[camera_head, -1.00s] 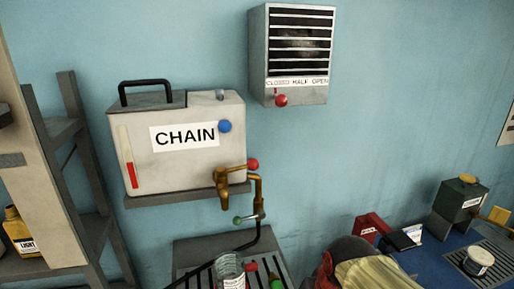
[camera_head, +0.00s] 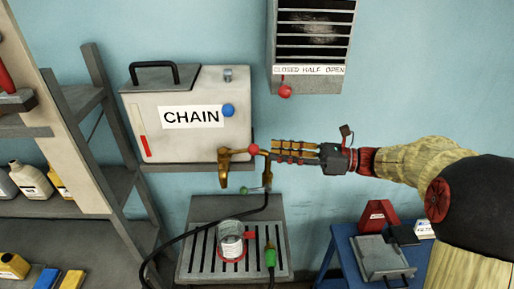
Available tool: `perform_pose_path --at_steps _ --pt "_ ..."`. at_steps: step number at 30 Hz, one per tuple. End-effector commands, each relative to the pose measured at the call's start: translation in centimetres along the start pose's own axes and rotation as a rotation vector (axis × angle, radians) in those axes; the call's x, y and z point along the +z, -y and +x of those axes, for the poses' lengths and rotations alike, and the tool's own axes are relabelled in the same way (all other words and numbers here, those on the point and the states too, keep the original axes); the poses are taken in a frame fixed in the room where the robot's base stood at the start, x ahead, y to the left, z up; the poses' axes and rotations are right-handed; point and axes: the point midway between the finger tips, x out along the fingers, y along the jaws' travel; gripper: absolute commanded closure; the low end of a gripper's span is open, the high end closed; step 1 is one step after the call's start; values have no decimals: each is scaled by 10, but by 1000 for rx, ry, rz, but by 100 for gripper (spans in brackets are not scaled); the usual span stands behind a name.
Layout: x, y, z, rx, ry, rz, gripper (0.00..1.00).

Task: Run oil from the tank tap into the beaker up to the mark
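The cream tank (camera_head: 192,90) labelled CHAIN sits on a wall shelf, with a red level strip low on its left front. Its brass tap (camera_head: 223,172) has a red-knobbed handle (camera_head: 253,149) and its spout points down. The glass beaker (camera_head: 231,229) stands upright on a slatted drain tray (camera_head: 196,213), below the tap, with a white label and red around its lower part. I cannot make out any oil in it or running from the tap. My gripper (camera_head: 272,151) reaches in from the right, fingertips close beside the red knob. Contact and finger gap are unclear.
A vent (camera_head: 310,85) with a red knob is above. Shelving with bottles fills the left; a blue bench is at right.

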Motion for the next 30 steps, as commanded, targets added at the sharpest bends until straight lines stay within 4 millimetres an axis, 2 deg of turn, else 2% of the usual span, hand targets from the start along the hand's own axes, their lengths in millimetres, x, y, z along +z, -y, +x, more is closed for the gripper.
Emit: perform_pose_path --at_steps 15,20,27,30 --pt "-1 0 67 0 -5 4 69" --pt "-1 0 76 -1 -4 3 69" --pt "-1 0 76 -2 -4 3 69" --pt "-1 0 76 -2 -5 3 73"
